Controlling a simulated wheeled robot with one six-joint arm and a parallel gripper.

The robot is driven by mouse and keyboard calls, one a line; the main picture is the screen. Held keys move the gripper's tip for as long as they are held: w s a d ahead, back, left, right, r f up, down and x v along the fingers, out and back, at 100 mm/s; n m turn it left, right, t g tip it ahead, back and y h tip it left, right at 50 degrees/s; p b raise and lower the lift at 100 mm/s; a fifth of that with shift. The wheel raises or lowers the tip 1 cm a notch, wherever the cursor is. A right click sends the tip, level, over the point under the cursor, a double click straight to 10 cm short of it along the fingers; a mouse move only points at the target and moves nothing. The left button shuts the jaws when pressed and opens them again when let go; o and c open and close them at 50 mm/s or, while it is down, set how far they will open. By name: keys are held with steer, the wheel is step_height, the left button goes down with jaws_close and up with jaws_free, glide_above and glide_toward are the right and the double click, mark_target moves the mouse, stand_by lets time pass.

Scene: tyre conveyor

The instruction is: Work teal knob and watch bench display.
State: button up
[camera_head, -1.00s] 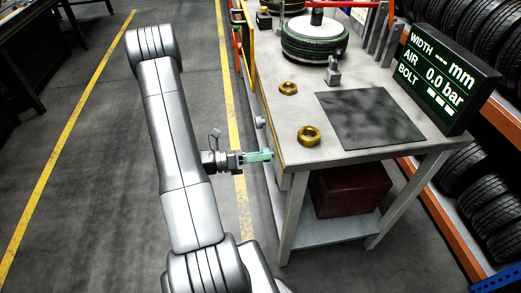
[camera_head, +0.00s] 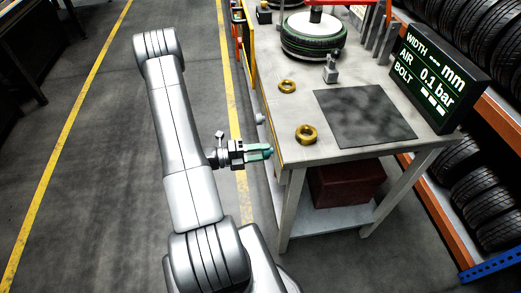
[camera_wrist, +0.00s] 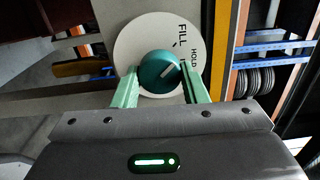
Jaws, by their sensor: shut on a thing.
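The teal knob (camera_wrist: 158,73) sits on a round white dial (camera_wrist: 130,45) lettered FILL and HOLD; a further label is partly hidden by a finger. The knob's white mark slants to the upper right; I cannot tell exactly which label it meets. My gripper (camera_head: 268,152) is at the bench's left side, its pale green fingers shut on the knob, one on each side in the wrist view. The bench display (camera_head: 436,82) reads WIDTH dashes mm, AIR 0.1 bar, and BOLT with blocks or dashes.
The bench (camera_head: 298,155) carries two brass nuts (camera_head: 306,134), a dark mat (camera_head: 365,116), a small metal fitting (camera_head: 330,70) and a tyre (camera_head: 313,38). A dark red box (camera_head: 345,184) is on the lower shelf. Tyre racks stand at right; the floor at left is open.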

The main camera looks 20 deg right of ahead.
steer(key=shift+n, duration=0.3)
stand_by(0.4)
steer(key=o, duration=1)
steer(key=shift+c, duration=0.2)
steer(key=b+v, duration=0.1)
steer(key=v, duration=1.3)
steer(key=shift+b, duration=0.35)
steer(key=shift+d, duration=0.25)
steer(key=p+x, duration=0.2)
steer(key=x, duration=1.1)
steer(key=shift+d, duration=0.25)
steer(key=shift+s, duration=0.1)
